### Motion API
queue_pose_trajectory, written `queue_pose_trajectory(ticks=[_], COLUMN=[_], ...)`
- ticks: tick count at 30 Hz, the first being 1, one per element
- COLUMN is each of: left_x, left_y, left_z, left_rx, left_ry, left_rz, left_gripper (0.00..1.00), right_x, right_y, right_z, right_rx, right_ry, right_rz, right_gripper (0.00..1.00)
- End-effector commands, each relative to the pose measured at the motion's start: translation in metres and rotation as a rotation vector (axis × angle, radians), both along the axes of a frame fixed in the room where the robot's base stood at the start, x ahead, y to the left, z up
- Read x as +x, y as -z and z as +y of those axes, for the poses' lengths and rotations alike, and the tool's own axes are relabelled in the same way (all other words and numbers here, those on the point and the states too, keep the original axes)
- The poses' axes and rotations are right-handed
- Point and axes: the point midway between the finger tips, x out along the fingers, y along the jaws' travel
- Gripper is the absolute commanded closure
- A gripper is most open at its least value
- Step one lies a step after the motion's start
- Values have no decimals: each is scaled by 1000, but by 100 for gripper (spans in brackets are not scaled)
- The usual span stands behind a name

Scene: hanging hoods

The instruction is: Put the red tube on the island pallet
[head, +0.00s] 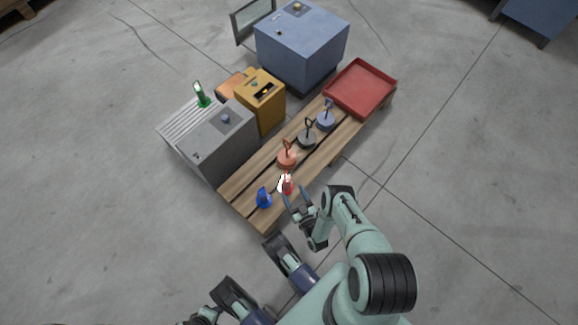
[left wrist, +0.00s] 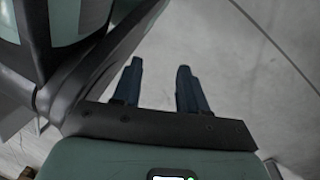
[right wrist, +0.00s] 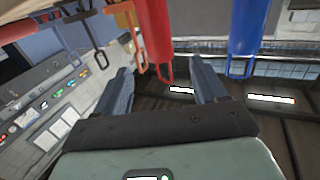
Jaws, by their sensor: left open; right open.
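The red tube (head: 289,186) shows near the front end of a slatted wooden platform (head: 240,187), beside a blue tube (head: 264,199). Whether this platform is the island pallet I cannot tell. My right gripper (head: 297,199) is open and empty, close to the red tube on its near side. In the right wrist view the red tube (right wrist: 155,30) is upright, with a wire loop at its end, seen just beyond and between the open fingers (right wrist: 160,78). The blue tube (right wrist: 246,28) is to its right. My left gripper (left wrist: 159,85) is open over bare floor, holding nothing.
Orange (head: 287,158), dark (head: 307,141) and blue (head: 326,122) looped pieces stand in a row along the platform. A red tray (head: 360,90) is at its far end. Grey (head: 220,145), yellow (head: 262,100) and blue (head: 302,45) boxes stand behind.

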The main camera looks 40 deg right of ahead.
Motion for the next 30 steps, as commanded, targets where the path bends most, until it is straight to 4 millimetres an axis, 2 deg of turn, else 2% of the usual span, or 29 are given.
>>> queue_pose_trajectory(ticks=[3,9,30], left_x=[13,22,22], left_y=[-10,-16,-20], left_z=[-2,-3,-3], left_rx=[2,4,5], left_ry=[4,6,5], left_rz=[-42,-72,-74], left_gripper=[57,57,57], right_x=[-21,-39,-39], right_y=[-1,0,-2], right_z=[7,12,13], right_rx=[1,-1,5], right_ry=[-1,-1,-3], right_rz=[3,0,13], right_gripper=[29,29,29])
